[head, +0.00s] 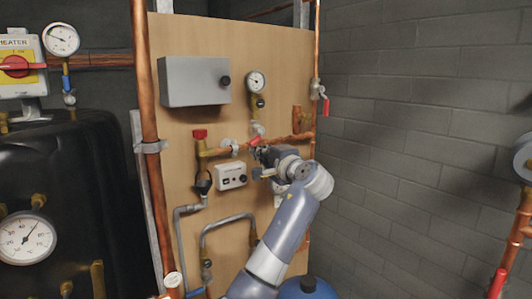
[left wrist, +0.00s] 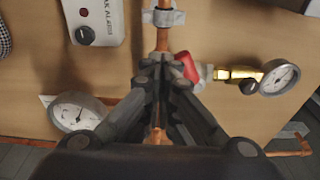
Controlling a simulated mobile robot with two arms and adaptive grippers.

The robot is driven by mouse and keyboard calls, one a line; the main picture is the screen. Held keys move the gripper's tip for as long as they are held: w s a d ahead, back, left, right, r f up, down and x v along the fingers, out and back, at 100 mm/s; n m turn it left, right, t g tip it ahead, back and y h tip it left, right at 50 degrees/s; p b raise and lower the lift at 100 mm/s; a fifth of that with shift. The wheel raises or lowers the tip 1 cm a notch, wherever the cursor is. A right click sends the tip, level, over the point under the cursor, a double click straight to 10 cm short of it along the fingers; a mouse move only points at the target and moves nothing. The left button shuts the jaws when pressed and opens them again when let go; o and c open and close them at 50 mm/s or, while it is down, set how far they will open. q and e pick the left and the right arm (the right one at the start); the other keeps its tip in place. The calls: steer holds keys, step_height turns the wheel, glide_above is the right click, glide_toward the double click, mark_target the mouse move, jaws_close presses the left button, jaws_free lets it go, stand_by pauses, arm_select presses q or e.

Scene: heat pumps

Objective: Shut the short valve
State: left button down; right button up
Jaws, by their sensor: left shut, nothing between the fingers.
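A small red valve handle (head: 254,141) sits on the copper pipe run across the wooden board in the head view. In the left wrist view the red handle (left wrist: 187,67) lies just right of my fingertips, close beside them; I cannot tell if they touch it. My left gripper (head: 262,155) is at the pipe by this handle, in front of the board. In the left wrist view its fingers (left wrist: 161,72) are together over the copper pipe, with nothing held. They hide part of the pipe and valve body. My right gripper is not in view.
A pressure gauge (head: 256,81) is above the valve. A grey box (head: 194,81) and a white alarm box (head: 231,175) are on the board. Another red lever (head: 325,106) hangs on the right pipe. A black tank (head: 85,190) stands left; a brick wall is right.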

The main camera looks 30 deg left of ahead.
arm_select(q)
steer(key=shift+s+a+r+m+h+p, duration=0.15)
steer(key=shift+s+r+m+p, duration=0.3)
steer(key=shift+m+p, duration=0.65)
steer(key=shift+s+a+r+m+h+p, duration=0.15)
steer(key=shift+s+r+m+p, duration=0.25)
steer(key=shift+m+p, duration=0.65)
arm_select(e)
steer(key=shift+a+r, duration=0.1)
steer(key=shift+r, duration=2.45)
arm_select(q)
steer(key=shift+w+r, duration=0.1)
